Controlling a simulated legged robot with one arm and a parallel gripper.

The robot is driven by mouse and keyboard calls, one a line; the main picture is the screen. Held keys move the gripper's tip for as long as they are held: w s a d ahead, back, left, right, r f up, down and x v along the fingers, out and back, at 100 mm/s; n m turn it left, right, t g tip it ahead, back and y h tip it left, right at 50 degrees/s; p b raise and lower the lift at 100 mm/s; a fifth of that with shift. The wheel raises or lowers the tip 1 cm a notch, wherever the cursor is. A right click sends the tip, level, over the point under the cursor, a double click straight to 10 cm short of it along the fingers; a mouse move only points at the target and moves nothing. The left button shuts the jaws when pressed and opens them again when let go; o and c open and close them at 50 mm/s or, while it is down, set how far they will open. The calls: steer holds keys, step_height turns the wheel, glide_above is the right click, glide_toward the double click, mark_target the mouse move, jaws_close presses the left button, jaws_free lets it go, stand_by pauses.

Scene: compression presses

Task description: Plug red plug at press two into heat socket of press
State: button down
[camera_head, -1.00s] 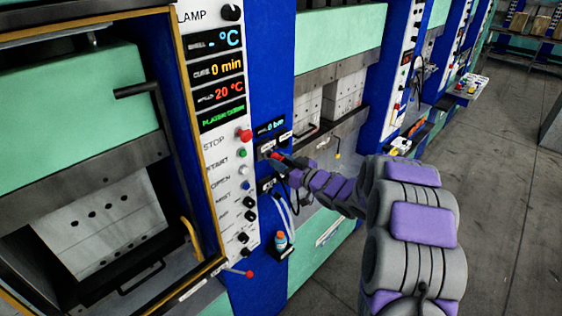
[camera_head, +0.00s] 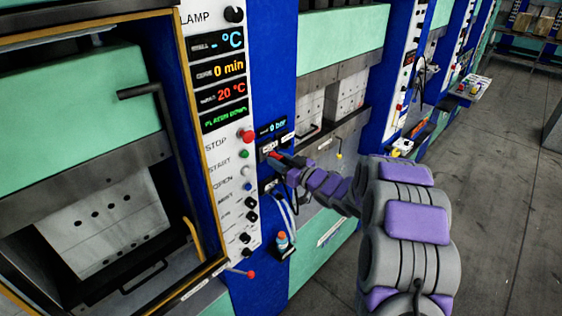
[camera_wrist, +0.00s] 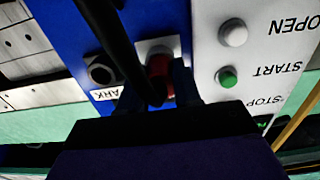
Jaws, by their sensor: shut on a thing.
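My gripper (camera_wrist: 160,82) is shut on the red plug (camera_wrist: 158,70), one dark finger on each side of it. In the wrist view the plug is lined up with a grey-framed socket (camera_wrist: 152,46) on the blue panel and overlaps it; I cannot tell how deep it sits. A second, empty round dark socket (camera_wrist: 101,73) is beside it, with a label ending in "ARK". The red plug also shows in the head view (camera_head: 274,154), against the blue panel under the "0 bar" display (camera_head: 271,128). The socket's own label is not readable.
A black cable (camera_wrist: 103,30) crosses the wrist view. The white control panel (camera_head: 219,160) with buttons and knobs is left of the sockets. Below, a bottle with an orange cap (camera_head: 282,240) sits in a holder beside hoses. The floor at right is open.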

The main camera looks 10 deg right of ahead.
steer(key=shift+w+a, duration=0.15)
steer(key=shift+w, duration=0.05)
stand_by(0.3)
steer(key=c, duration=0.7)
jaws_free()
steer(key=shift+a, duration=0.1)
steer(key=b+v, duration=0.2)
steer(key=v, duration=1.5)
steer(key=shift+d, duration=0.2)
